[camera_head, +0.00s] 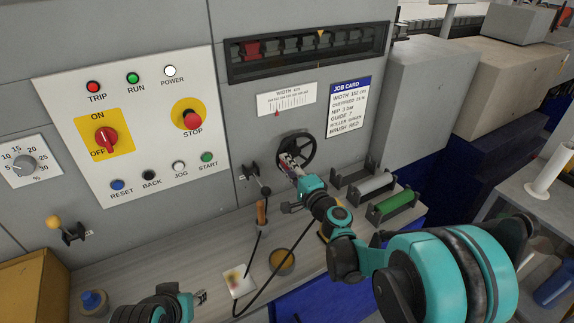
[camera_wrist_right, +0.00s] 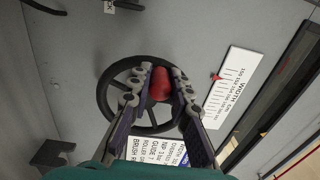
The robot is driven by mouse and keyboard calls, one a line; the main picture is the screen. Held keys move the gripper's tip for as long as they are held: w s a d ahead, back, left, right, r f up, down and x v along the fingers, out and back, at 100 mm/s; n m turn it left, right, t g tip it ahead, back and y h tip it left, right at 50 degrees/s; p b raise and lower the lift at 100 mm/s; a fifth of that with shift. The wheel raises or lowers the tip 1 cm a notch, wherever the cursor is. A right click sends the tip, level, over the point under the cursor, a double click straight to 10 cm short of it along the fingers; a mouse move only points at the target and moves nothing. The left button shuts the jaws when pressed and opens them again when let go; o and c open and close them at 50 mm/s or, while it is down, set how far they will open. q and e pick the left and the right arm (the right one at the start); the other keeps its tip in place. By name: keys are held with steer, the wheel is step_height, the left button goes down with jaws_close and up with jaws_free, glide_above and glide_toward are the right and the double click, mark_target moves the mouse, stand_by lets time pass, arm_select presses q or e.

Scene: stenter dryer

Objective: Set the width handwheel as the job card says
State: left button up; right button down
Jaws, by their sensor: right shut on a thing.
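The black spoked width handwheel (camera_head: 309,148) is on the grey panel, and it also shows in the wrist view (camera_wrist_right: 104,99). My right gripper (camera_head: 288,163) is shut on the wheel's red knob (camera_wrist_right: 160,84), which sits between the two fingers. Above the wheel is the white width scale (camera_head: 287,98), with its red pointer (camera_head: 277,113) left of the middle. The job card (camera_head: 348,107) hangs to the right of the scale; its width line seems to read 152 cm, but the print is small. My left gripper (camera_head: 201,297) is low in the head view, its fingers barely visible.
A control panel (camera_head: 140,165) with lamps, buttons and a red switch is on the left. A lever (camera_head: 254,180) stands left of the wheel. Grey and green rollers (camera_head: 393,205) lie right of my right gripper. A shelf (camera_head: 205,238) below holds a cable and a small card.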

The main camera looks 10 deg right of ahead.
steer(key=c, duration=1.4)
jaws_free()
steer(key=shift+o, duration=0.2)
steer(key=v, duration=1.2)
